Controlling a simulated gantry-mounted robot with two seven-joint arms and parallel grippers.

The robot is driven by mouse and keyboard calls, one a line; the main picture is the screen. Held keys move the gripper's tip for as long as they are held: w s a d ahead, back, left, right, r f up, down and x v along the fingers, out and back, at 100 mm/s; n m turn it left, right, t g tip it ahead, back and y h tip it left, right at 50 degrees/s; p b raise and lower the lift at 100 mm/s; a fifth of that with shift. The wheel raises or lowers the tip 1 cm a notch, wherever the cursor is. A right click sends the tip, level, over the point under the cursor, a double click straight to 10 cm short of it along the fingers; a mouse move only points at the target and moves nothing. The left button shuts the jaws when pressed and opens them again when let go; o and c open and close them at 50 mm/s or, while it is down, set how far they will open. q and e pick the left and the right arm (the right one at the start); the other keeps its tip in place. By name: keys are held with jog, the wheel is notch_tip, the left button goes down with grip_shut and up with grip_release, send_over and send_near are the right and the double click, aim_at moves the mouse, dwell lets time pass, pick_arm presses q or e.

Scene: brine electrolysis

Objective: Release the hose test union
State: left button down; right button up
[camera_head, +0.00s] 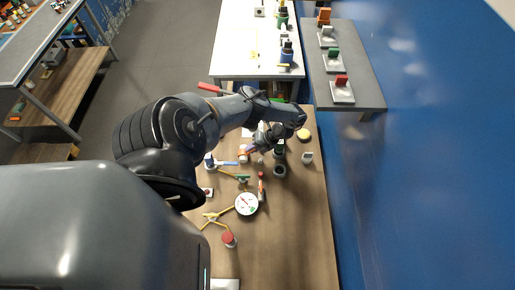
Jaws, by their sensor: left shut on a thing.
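My left gripper (257,146) reaches down over the wooden bench (300,220) from the upper right end of my arm. It is shut on a small part at its fingertips, next to an orange-and-white piece (243,153). My arm and gripper partly cover this spot, and I cannot tell for sure which piece is the hose test union. A white round gauge (246,203) lies nearer on the bench, with yellow fittings (212,217) to its left. My right gripper is not in view.
Dark round parts (280,171), a blue-handled piece (226,163) and a red-capped item (229,239) stand close by on the bench. Behind are a white table (235,50) and a grey shelf (365,75) with several blocks. The bench's right front is clear.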

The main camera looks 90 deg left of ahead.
pick_arm(q)
jog(key=c, duration=1.2)
grip_release()
jog(key=shift+w+d+r+p, duration=0.1)
jog(key=shift+w+r+p, duration=0.25)
jog(key=shift+r+p, duration=0.1)
jog(key=p+v, duration=0.3)
jog(key=v, duration=0.3)
jog(key=shift+w, duration=0.2)
jog(key=shift+r, duration=0.1)
